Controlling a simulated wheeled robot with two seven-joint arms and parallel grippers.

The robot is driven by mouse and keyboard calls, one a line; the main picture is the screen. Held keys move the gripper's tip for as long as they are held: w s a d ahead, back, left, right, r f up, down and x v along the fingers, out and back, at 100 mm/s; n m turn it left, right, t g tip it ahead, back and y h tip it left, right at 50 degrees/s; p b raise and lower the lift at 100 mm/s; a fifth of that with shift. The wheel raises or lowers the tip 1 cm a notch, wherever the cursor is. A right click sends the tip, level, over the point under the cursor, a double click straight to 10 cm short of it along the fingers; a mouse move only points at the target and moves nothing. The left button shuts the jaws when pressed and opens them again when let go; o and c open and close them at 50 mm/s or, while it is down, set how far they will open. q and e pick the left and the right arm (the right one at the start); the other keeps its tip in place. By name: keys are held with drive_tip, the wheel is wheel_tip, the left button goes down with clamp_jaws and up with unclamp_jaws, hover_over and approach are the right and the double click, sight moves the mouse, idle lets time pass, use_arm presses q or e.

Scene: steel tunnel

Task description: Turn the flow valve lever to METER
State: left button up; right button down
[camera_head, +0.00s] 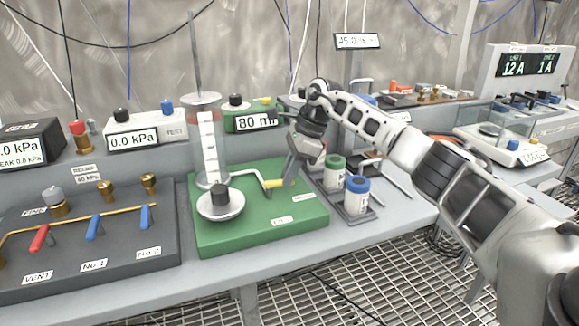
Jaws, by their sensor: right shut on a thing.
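A green board (215,240) carries a clear upright cylinder (208,145) with a red band and a white scale inside. Small white labels (281,221) lie on the board, too small to read. My left gripper is not in view.
Left is a dark panel (120,265) with a red and two blue levers. Right of the board, a grey rack (356,210) holds green- and blue-capped jars (357,194) close to my right arm. Displays and a glass-walled balance (500,130) stand behind. Grating floor lies in front.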

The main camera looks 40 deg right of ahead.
drive_tip(key=shift+w+d+n+g, duration=0.1)
drive_tip(key=shift+w+n+g, duration=0.3)
drive_tip(key=shift+n, duration=0.6)
drive_tip(key=shift+w, duration=0.1)
drive_tip(key=c, duration=1.4)
unclamp_jaws()
drive_tip(key=shift+d+r, duration=0.1)
